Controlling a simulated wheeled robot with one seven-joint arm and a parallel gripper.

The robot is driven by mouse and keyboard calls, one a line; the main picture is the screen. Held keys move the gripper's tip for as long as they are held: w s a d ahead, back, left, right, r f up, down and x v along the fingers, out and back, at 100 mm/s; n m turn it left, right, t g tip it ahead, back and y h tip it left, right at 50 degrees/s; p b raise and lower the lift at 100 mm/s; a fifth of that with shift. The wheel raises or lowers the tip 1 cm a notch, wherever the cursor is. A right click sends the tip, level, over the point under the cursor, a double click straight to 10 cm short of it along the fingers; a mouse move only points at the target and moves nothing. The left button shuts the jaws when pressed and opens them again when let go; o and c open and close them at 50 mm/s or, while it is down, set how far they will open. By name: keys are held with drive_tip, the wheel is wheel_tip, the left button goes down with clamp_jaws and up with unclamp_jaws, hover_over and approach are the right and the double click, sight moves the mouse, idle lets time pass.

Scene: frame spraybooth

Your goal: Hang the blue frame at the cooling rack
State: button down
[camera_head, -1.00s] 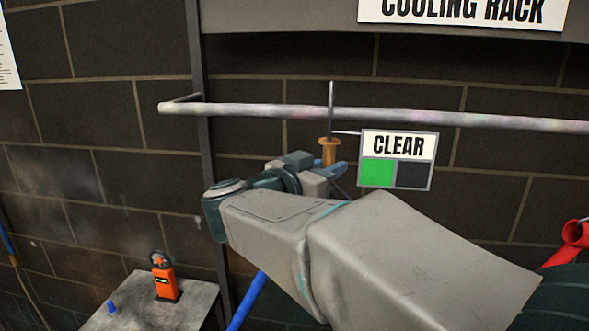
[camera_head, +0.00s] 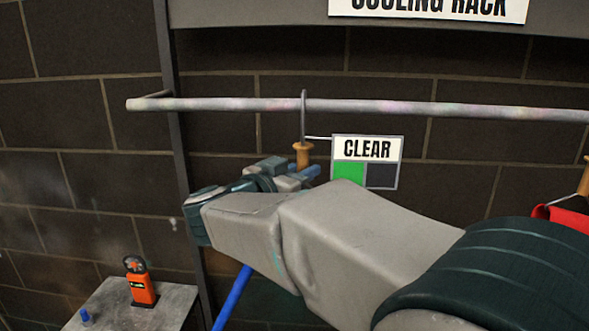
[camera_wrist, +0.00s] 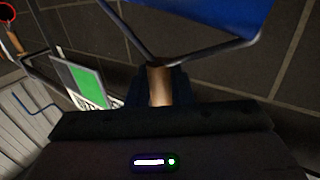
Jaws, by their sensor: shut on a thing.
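My gripper (camera_head: 303,172) is shut on the wooden handle (camera_head: 303,153) of a metal hook (camera_head: 303,115). The hook stands upright at the rail (camera_head: 240,105) of the cooling rack, its top a little above the rail. I cannot tell whether it rests on the rail. In the wrist view the handle (camera_wrist: 159,85) is between the fingers, and wires spread from it to the blue frame (camera_wrist: 210,25), which is partly out of view. In the head view a blue tube (camera_head: 232,297), seemingly part of the frame, shows below my arm, which hides the rest.
A CLEAR sign (camera_head: 366,162) with a green panel is just right of the handle. A red piece (camera_head: 565,217) and another wooden handle (camera_head: 586,178) are at the right edge. A small table (camera_head: 165,308) holds an orange device (camera_head: 140,282). The rail's left end is free.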

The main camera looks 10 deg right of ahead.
drive_tip(key=shift+r, duration=0.15)
drive_tip(key=c, duration=1.2)
unclamp_jaws()
drive_tip(key=shift+s, duration=0.1)
drive_tip(key=shift+f, duration=0.35)
drive_tip(key=b+v, duration=0.4)
drive_tip(key=v, duration=0.9)
drive_tip(key=w+a+r+n+t+y, duration=0.3)
drive_tip(key=w+n+t+y, duration=0.4)
drive_tip(key=t+y, duration=0.2)
wheel_tip(320, 180, down, 5)
drive_tip(key=a+n+g+y, duration=0.1)
drive_tip(key=n+g+y, duration=0.1)
drive_tip(key=n+y, duration=0.3)
drive_tip(key=s+d+f+g, duration=0.7)
drive_tip(key=s+f, duration=0.3)
drive_tip(key=f, duration=0.2)
drive_tip(key=s+d+f+m+g, duration=0.1)
drive_tip(key=s+d+f+g, duration=0.6)
drive_tip(key=s+f, duration=0.3)
drive_tip(key=shift+d+f+m, duration=0.2)
drive_tip(key=shift+f+m, duration=0.1)
drive_tip(key=shift+f, duration=0.6)
